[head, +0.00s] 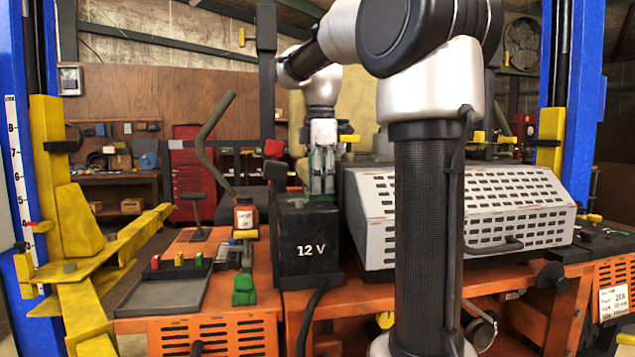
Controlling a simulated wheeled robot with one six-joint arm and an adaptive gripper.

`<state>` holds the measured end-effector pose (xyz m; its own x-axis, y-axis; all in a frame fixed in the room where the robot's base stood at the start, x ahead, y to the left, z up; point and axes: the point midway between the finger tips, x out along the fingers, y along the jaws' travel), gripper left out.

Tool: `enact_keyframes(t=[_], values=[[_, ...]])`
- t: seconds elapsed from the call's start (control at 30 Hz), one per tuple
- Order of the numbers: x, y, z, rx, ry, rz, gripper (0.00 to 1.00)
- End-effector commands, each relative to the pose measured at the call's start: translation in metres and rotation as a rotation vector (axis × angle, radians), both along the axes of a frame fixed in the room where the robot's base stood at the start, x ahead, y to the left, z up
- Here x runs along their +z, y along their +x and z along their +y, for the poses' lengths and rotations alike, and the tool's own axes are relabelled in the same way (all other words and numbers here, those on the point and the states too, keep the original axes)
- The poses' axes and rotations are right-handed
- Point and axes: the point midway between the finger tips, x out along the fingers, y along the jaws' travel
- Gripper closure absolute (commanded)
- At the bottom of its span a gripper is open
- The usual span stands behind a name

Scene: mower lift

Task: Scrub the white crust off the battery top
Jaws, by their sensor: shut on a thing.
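The battery (308,252) is a black box marked "12 V", standing upright on the orange mower deck. My gripper (322,188) points straight down over the battery's right part, its tips at or just above the top. It is shut on a small greenish object, mostly hidden between the fingers; I cannot tell its exact shape or whether it touches the battery. The battery top shows only as a thin edge-on strip, and I cannot make out any white crust on it.
A white slotted cover (462,212) stands close right of the battery. A grey tray (165,292) with small coloured pieces, an orange container (245,216) and a green-ended part (243,290) are to the left. A red-capped black part (274,150) rises behind the battery. Yellow lift arms (95,255) stand at left.

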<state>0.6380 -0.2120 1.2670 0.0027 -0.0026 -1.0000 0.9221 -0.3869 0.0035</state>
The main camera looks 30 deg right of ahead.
Motion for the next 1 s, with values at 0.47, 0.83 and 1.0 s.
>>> enact_keyframes(t=[0.47, 0.83, 1.0], values=[[0.0, 0.015, 0.037, 0.002, 0.004, 0.005, 0.95], [0.001, 0.024, 0.059, 0.004, 0.004, 0.004, 0.95], [0.002, 0.03, 0.073, 0.002, 0.002, 0.003, 0.95]])
